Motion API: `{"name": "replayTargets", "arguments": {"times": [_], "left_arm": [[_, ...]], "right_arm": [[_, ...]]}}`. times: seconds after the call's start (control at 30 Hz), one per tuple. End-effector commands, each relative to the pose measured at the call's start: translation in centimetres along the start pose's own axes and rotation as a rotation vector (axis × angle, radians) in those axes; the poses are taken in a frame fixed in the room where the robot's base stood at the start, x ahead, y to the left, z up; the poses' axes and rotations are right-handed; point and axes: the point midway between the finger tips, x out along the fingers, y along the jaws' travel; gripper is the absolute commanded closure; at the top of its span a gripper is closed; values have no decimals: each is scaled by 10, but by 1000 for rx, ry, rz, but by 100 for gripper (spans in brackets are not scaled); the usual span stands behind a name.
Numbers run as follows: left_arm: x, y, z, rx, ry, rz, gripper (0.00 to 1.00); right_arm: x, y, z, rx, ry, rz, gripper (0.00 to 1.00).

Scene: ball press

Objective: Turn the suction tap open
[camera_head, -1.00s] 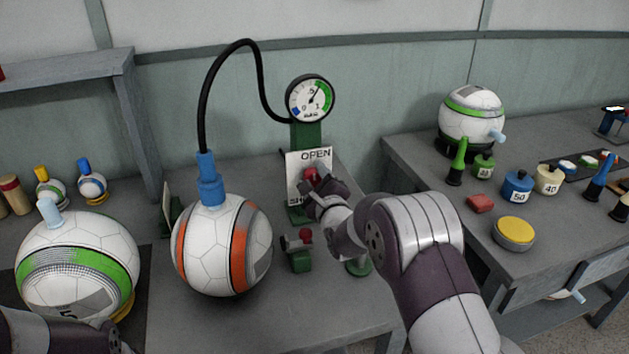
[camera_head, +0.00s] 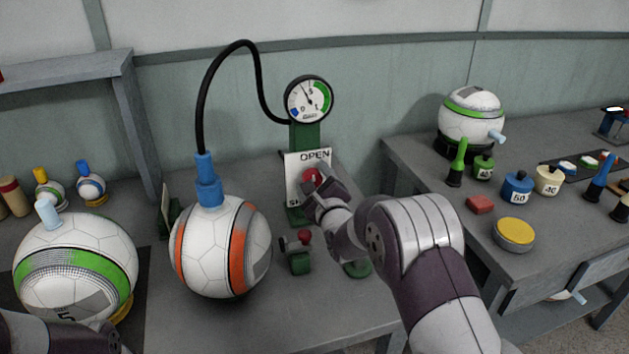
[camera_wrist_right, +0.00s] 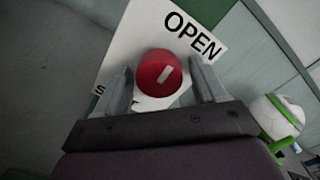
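The suction tap is a red round knob (camera_wrist_right: 156,75) with a short white mark that slants up toward the word OPEN. It sits on a white plate (camera_head: 294,165) lettered OPEN at the top; the lower word is partly hidden. The knob also shows in the head view (camera_head: 311,176). My right gripper (camera_wrist_right: 163,85) is open, with one finger on each side of the knob and a visible gap to it. Above the plate, a pressure gauge (camera_head: 308,100) has its needle pointing up and slightly left. My left arm shows at the lower left, its gripper out of view.
A white and orange ball (camera_head: 221,248) joins a black hose (camera_head: 205,105) by a blue fitting. A small green clamp with a red knob (camera_head: 305,236) stands in front of the plate. A green-banded ball (camera_head: 75,262) is at left. The right table (camera_head: 420,160) holds several weights.

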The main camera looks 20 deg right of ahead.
Motion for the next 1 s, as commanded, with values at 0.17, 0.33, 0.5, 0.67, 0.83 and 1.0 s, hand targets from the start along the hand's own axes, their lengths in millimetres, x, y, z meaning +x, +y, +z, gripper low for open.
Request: {"name": "replayTargets", "arguments": {"times": [0.17,0.33,0.5,0.67,0.83,1.0], "left_arm": [[0,0,0,0,0,0,43],[0,0,0,0,0,0,43],[0,0,0,0,0,0,43],[0,0,0,0,0,0,43],[0,0,0,0,0,0,43],[0,0,0,0,0,0,43]], "right_arm": [[-1,-1,1,0,-3,-1,29],[-19,-1,1,-1,-2,-1,29],[-61,-2,1,-1,-1,-2,29],[-100,-1,0,-1,-1,-1,29],[-123,-1,0,0,-1,-1,29],[-128,0,-1,0,0,-1,29]]}}
